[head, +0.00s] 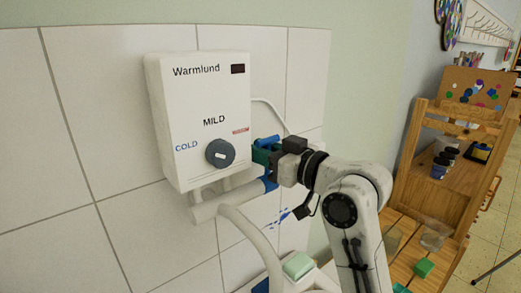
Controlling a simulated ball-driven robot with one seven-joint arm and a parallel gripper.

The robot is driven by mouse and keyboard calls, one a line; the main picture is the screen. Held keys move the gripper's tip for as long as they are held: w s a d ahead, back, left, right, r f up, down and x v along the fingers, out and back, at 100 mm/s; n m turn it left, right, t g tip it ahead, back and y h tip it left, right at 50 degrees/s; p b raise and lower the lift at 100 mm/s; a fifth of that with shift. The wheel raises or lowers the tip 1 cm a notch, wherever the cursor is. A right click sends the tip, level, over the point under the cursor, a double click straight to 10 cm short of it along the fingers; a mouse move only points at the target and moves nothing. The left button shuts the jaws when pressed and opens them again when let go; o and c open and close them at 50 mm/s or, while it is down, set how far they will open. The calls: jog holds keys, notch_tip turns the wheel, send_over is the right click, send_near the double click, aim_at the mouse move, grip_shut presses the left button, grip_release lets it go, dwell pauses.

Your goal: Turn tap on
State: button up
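A white water heater (208,95) marked "Warmlund" hangs on the tiled wall in the head view. A grey dial (220,153) sits on its front between the COLD and red markings. A thick white tap pipe (213,207) runs below it, and a curved white spout (250,232) comes down from there. Blue tap parts (270,184) show at the pipe's right end. My gripper (262,155), with teal fingers, is just right of the heater, close to these blue parts. Its fingertips are partly hidden, so I cannot tell whether it touches or holds the tap.
A green-topped sponge (299,264) lies on the white sink edge at the bottom. A wooden shelf unit (410,160) with dark jars (443,163) stands at the right. A clear glass bowl (434,237) and green blocks (425,267) are on its lower wooden surface.

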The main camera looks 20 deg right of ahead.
grip_shut()
jog(key=shift+f, duration=0.1)
jog(key=b, duration=0.2)
jog(key=t+b, duration=0.1)
jog(key=shift+s+d+f+y+b, duration=0.1)
jog(key=shift+s+f+y+b, duration=0.1)
jog(key=shift+s+y+b, duration=0.15)
jog(key=s+t+y+b, duration=0.1)
jog(key=b, duration=0.3)
jog(key=shift+s+d+r+n, duration=0.1)
jog(key=shift+d+n, duration=0.1)
jog(key=shift+n, duration=0.2)
jog(key=shift+s+d+r+t+b, duration=0.1)
jog(key=shift+s+r+t+b, duration=0.15)
jog(key=shift+t+b, duration=0.45)
